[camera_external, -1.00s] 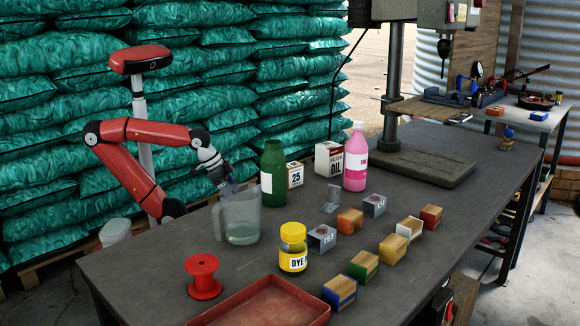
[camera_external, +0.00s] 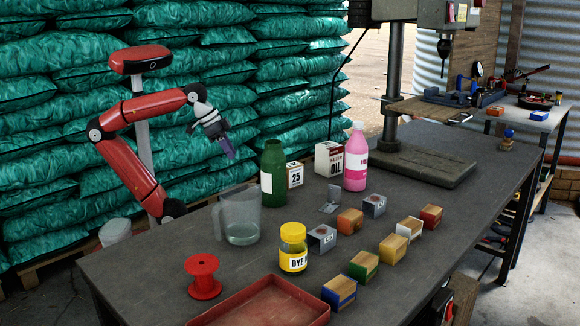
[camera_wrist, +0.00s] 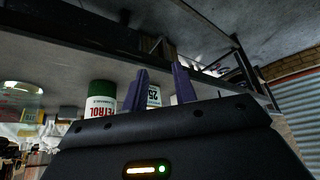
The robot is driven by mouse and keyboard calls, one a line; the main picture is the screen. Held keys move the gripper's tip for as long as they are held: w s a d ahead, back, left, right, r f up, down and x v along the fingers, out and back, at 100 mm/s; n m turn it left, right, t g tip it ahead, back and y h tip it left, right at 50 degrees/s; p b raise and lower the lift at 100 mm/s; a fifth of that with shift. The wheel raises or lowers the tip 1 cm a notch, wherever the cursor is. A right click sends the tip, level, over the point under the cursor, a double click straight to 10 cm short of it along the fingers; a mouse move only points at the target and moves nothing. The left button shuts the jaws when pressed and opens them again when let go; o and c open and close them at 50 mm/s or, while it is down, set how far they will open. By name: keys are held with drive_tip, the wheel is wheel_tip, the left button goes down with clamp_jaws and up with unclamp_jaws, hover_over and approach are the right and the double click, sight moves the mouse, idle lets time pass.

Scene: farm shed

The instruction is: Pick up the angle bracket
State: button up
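The angle bracket (camera_external: 329,199) is a small grey L-shaped metal piece on the workbench, in front of the oil box and behind the row of small blocks. One leg seems to lie flat and the other stands up. My gripper (camera_external: 228,151) is in the air above the left part of the bench, left of the green bottle, well above and to the left of the bracket. In the wrist view my gripper's two purple fingers (camera_wrist: 159,88) stand apart with nothing held between them. I cannot make out the bracket in the wrist view.
A clear jug (camera_external: 238,218), green bottle (camera_external: 273,175), white oil box (camera_external: 328,158) and pink bottle (camera_external: 356,160) stand around the bracket. A yellow jar (camera_external: 293,248), several small blocks, a red spool (camera_external: 203,277) and red tray (camera_external: 262,307) are nearer. A drill press stands behind.

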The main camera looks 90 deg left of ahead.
drive_tip(key=w+d+r+m+h, duration=0.1)
drive_tip(key=w+d+r+m, duration=0.3)
drive_tip(key=w+r, duration=0.75)
drive_tip(key=m+g+h, duration=0.1)
drive_tip(key=m+g, duration=0.1)
drive_tip(key=m, duration=0.1)
hover_over(336, 204)
drive_tip(key=s+a, duration=0.1)
drive_tip(key=s, duration=0.1)
wheel_tip(336, 204, down, 6)
drive_tip(key=x, duration=0.4)
drive_tip(key=s+a+x, duration=0.1)
drive_tip(key=x, duration=0.3)
drive_tip(key=b+x, duration=0.1)
drive_tip(key=x, duration=0.3)
drive_tip(key=shift+s+a+f, duration=0.1)
drive_tip(key=shift+s+f, duration=0.25)
drive_tip(key=shift+f, duration=0.15)
drive_tip(key=shift+c, duration=0.3)
drive_tip(key=shift+h, duration=0.3)
clamp_jaws()
